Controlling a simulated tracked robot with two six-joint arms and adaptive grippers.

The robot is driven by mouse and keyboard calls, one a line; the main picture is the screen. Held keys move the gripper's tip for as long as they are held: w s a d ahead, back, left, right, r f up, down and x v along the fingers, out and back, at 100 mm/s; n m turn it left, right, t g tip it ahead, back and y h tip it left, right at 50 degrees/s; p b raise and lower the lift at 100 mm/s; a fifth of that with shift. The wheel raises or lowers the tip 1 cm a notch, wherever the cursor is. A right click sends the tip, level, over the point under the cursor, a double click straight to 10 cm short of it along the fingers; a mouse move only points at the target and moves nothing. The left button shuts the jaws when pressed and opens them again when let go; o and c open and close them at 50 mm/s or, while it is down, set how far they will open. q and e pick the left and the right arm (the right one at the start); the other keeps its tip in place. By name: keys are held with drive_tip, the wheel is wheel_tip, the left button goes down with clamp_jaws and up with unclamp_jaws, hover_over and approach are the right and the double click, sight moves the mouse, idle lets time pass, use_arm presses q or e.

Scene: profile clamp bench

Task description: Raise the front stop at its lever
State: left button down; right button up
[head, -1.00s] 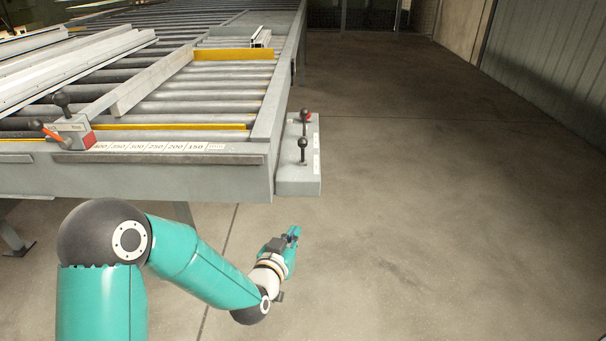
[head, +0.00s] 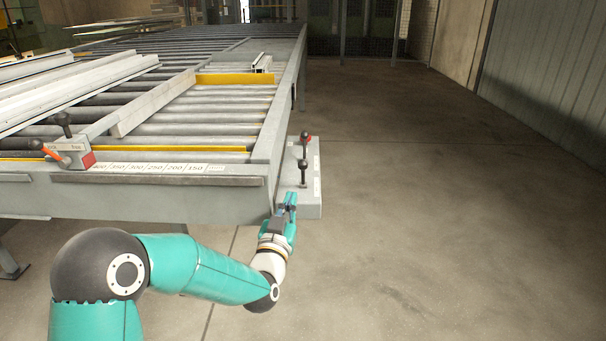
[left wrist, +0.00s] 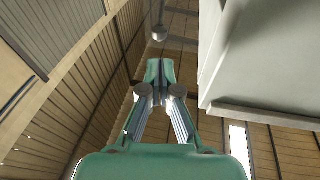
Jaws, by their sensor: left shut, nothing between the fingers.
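A grey console (head: 308,207) on the bench's right side carries two black-knobbed levers. The nearer lever (head: 303,170) stands upright; the farther lever (head: 305,143) has a red part beside its knob. The frames do not show which lever belongs to the front stop. A yellow strip (head: 150,154), apparently the front stop, lies low along the near rollers. My left gripper (head: 291,199) is shut and empty, just in front of the nearer lever and apart from it. In the left wrist view its closed fingertips (left wrist: 160,70) point towards a ball knob (left wrist: 159,33).
The bench's grey front face (head: 130,203) lies left of my gripper. A taller yellow plate (head: 234,79) stands farther back. Long profiles (head: 75,82) lie on the left. The floor on the right is clear.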

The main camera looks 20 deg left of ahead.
sight(302, 169)
use_arm(q)
drive_tip(key=p+x, duration=0.2)
drive_tip(key=x, duration=0.7)
drive_tip(key=shift+w, duration=0.25)
